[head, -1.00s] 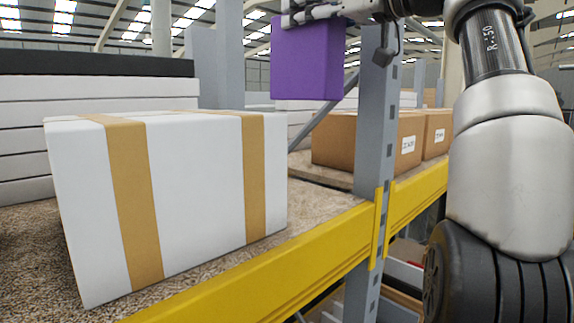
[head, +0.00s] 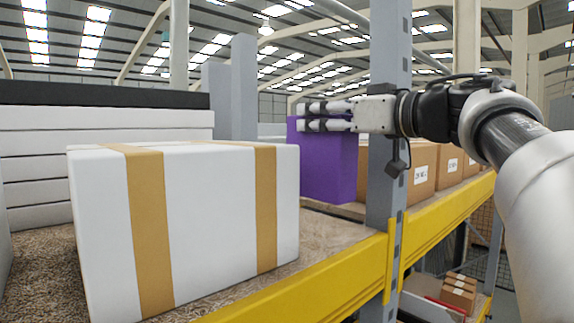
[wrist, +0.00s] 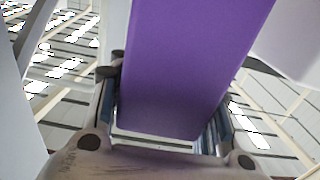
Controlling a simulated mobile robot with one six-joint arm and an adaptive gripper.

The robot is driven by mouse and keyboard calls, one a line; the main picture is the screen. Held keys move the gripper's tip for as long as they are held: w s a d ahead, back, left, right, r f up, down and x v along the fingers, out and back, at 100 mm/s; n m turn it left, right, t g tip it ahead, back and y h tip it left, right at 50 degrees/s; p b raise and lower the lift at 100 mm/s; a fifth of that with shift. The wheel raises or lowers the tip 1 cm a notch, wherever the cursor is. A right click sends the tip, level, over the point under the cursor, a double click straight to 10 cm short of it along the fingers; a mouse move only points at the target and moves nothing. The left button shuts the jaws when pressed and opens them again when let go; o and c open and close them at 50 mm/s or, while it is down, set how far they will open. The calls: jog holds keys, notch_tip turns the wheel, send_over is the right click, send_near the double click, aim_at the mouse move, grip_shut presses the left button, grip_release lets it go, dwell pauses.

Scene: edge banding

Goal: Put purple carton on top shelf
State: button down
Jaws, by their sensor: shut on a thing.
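The purple carton (head: 328,170) is a plain upright box in the middle of the head view, between the white taped box and the grey post. My gripper (head: 304,116) reaches in from the right, past the post, and is shut on the carton near its top. In the wrist view the carton (wrist: 190,70) fills the space between the fingers. The top shelf (head: 335,228) is a speckled board with a yellow front beam (head: 310,291). The carton's bottom edge appears close to the board. I cannot tell whether it touches.
A large white box with tan tape (head: 215,215) stands on the shelf at the left. A grey upright post (head: 384,165) stands just right of the carton. Brown cartons (head: 423,172) sit beyond the post. White stacked boards (head: 100,125) lie at the back left.

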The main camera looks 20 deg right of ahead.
aim_at(322, 158)
notch_tip(322, 158, down, 3)
jog(key=shift+w+f+b, duration=0.1)
jog(key=shift+w+b, duration=0.05)
jog(key=shift+b, duration=0.15)
jog(key=shift+f+b, duration=0.5)
jog(key=shift+f, duration=1.7)
jog(key=c, duration=0.8)
grip_release()
jog(key=shift+f, duration=0.1)
jog(key=shift+c, duration=0.2)
jog(key=shift+r, duration=0.2)
jog(key=b+v, duration=0.1)
jog(key=v, duration=1.1)
